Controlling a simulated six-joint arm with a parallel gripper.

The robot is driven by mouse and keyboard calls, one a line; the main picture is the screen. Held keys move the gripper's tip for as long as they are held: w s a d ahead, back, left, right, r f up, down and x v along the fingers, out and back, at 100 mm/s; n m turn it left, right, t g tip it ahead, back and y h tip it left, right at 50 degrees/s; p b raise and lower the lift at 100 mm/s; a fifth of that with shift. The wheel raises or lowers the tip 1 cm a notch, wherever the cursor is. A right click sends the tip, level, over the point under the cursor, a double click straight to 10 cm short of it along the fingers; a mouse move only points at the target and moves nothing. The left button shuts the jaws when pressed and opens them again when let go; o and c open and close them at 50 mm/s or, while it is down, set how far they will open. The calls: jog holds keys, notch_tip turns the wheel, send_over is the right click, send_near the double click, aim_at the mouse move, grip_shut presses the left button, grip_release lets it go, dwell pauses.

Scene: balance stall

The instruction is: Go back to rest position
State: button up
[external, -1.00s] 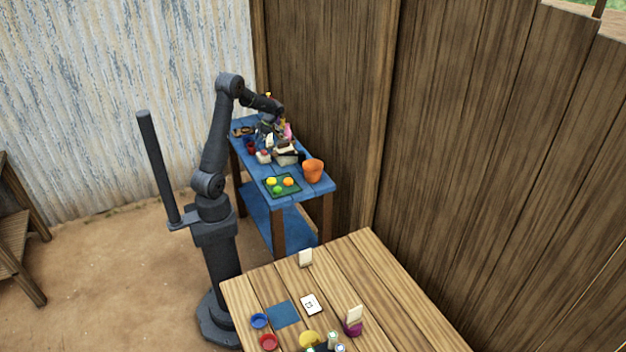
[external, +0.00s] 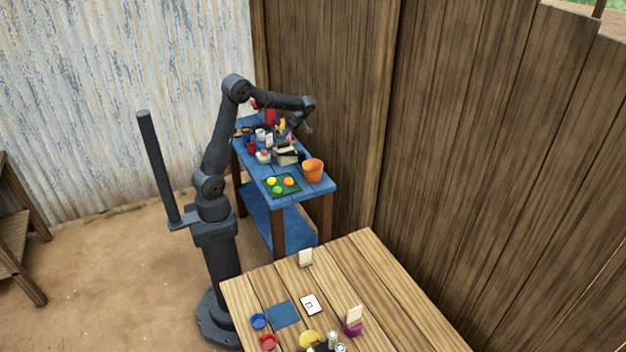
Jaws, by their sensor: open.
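My gripper (external: 308,128) is at the end of my dark grey arm, raised above the right edge of the blue table (external: 313,187), near the wooden wall. It is small in the picture and points downward. It is open, and I see nothing held in it. It looks apart from the things on the table below.
The blue table holds an orange pot (external: 313,170), a green tray (external: 293,192) with coloured balls, and several crowded items behind. A wooden table (external: 365,270) in front holds a blue bowl (external: 259,321), a red bowl (external: 268,342) and a blue mat (external: 284,314). The wooden wall (external: 340,100) stands close.

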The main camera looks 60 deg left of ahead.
jog(key=w+d+r+m+t, duration=0.1)
jog(key=w+d+r+m, duration=0.2)
jog(key=d, duration=0.2)
jog(key=w+d+r+m+t+y, duration=0.1)
jog(key=w+d+r+m+t, duration=0.15)
jog(key=d, duration=0.35)
jog(key=w+d+r+m+t, duration=0.1)
jog(key=w+d+r+m, duration=0.2)
jog(key=w+d, duration=0.15)
jog(key=w+d+r+m+t+h, duration=0.1)
jog(key=d+r+m, duration=0.2)
jog(key=d, duration=0.7)
jog(key=d+r+m+t, duration=0.2)
jog(key=d+r+m, duration=0.2)
jog(key=d, duration=0.6)
jog(key=shift+w+d+r+h, duration=0.15)
jog(key=shift+w+r+h, duration=0.25)
jog(key=shift+r, duration=0.45)
jog(key=s+a+f+n+g+y, duration=0.1)
jog(key=a+f+n, duration=0.2)
jog(key=a, duration=0.6)
jog(key=s+a+f+n+g, duration=0.1)
jog(key=a+f+n, duration=0.3)
jog(key=a, duration=0.5)
jog(key=shift+a+f+g+y, duration=0.25)
jog(key=shift+f+g+y, duration=0.25)
jog(key=shift+f, duration=0.35)
jog(key=shift+w, duration=0.1)
